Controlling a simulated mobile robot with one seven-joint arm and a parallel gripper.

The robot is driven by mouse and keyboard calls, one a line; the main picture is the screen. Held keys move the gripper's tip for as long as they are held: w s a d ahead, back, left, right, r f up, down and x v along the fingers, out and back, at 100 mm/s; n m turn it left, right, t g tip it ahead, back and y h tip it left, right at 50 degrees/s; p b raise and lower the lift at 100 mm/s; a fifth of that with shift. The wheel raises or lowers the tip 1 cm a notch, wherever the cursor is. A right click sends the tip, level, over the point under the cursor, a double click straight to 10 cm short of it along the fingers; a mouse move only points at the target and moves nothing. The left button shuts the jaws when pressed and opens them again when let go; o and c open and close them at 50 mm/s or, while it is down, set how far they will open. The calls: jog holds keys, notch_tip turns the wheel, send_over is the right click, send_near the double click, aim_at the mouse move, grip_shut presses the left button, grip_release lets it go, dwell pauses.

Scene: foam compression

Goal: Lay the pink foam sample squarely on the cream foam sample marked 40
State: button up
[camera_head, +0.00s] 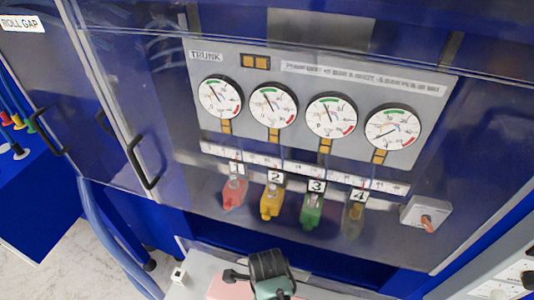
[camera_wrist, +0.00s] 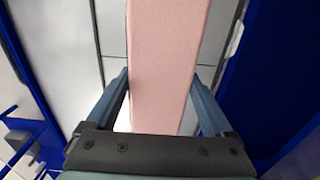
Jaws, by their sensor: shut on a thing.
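The pink foam sample (camera_wrist: 165,50) is a long flat-sided block between the two fingers of my gripper (camera_wrist: 160,88) in the wrist view. The fingers are shut on its left and right sides. In the head view, my gripper (camera_head: 268,286) is at the bottom edge, and part of the pink foam (camera_head: 228,290) shows to its left. Its lower part is cut off by the frame. I cannot make out a cream foam sample marked 40 in either view.
A pale grey surface (camera_head: 198,266) lies below the machine, with a small white block (camera_head: 178,276) on its left. The blue machine front carries several gauges (camera_head: 272,107) and coloured valve handles (camera_head: 272,202). A blue hose (camera_head: 103,232) runs along the left.

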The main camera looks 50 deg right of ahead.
jog(key=shift+f, duration=0.15)
jog(key=o, duration=1.1)
jog(key=shift+c, duration=0.2)
notch_tip(320, 180, up, 12)
jog(key=b, duration=0.1)
jog(key=shift+r, duration=0.2)
